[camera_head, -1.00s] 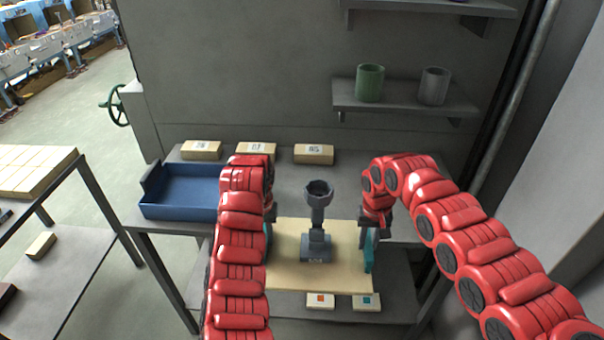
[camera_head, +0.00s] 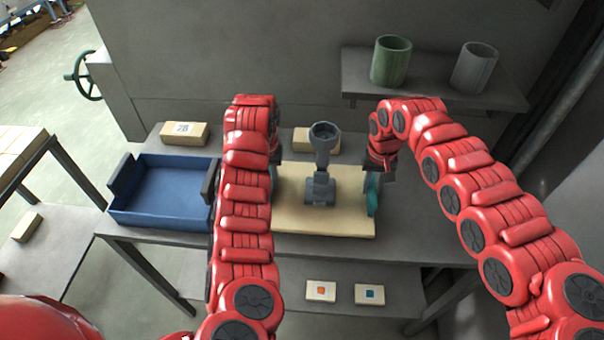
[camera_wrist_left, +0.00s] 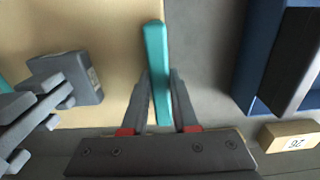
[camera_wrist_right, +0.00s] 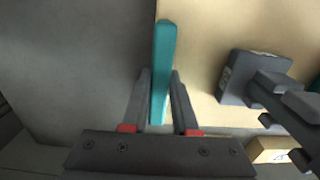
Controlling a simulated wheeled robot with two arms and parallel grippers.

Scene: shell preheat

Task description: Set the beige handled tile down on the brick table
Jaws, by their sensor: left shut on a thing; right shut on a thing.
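The beige tile (camera_head: 350,218) lies level over the grey brick table (camera_head: 420,236), its front edge behind the table's front edge in the head view. It has a teal handle on each side. A dark grey fitting with a cup-like top (camera_head: 321,165) stands upright on it. My right gripper (camera_head: 373,188) is shut on the right teal handle (camera_wrist_right: 163,60). My left gripper (camera_wrist_left: 160,78) is shut on the left teal handle (camera_wrist_left: 157,55); in the head view my left arm mostly hides it. I cannot tell whether the tile touches the table.
A blue tray (camera_head: 165,190) stands left of my left arm. A shelf above holds a green cup (camera_head: 391,62) and a grey cup (camera_head: 474,67). Two marked tiles (camera_head: 345,292) lie on the lower shelf.

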